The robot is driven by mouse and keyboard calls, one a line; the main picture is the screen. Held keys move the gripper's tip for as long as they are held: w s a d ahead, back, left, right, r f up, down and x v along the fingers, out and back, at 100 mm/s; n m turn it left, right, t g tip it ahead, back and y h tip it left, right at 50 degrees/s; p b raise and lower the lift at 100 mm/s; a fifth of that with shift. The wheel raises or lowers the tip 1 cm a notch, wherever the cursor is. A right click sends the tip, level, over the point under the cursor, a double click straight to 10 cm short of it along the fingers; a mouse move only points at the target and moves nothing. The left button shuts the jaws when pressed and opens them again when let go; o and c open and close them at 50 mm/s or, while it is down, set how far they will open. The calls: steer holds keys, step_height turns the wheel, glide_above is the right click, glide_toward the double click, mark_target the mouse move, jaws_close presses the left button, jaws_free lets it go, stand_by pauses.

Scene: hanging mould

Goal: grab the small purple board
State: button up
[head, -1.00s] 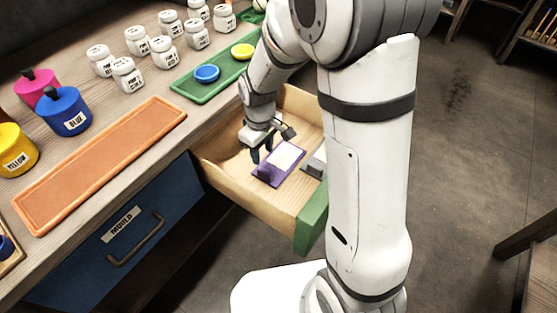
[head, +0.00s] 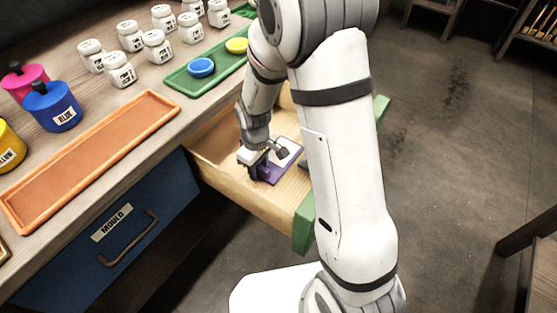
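The small purple board (head: 291,163) lies flat in the open wooden drawer, with a white sheet or panel on its top. My gripper (head: 262,176) is down inside the drawer at the board's near left end, and it covers part of the board. The fingers are small and dark here, so I cannot tell whether they are open or shut, or whether they touch the board.
The drawer's green front (head: 304,222) sticks out over the floor. A grey thing inside is mostly behind my arm. On the counter are an orange tray (head: 95,160), a green tray (head: 207,71) with blue and yellow bowls, paint pots and white jars. A closed blue drawer (head: 120,225) is below.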

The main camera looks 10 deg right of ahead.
jaws_close()
steer(key=shift+r, duration=0.1)
stand_by(0.3)
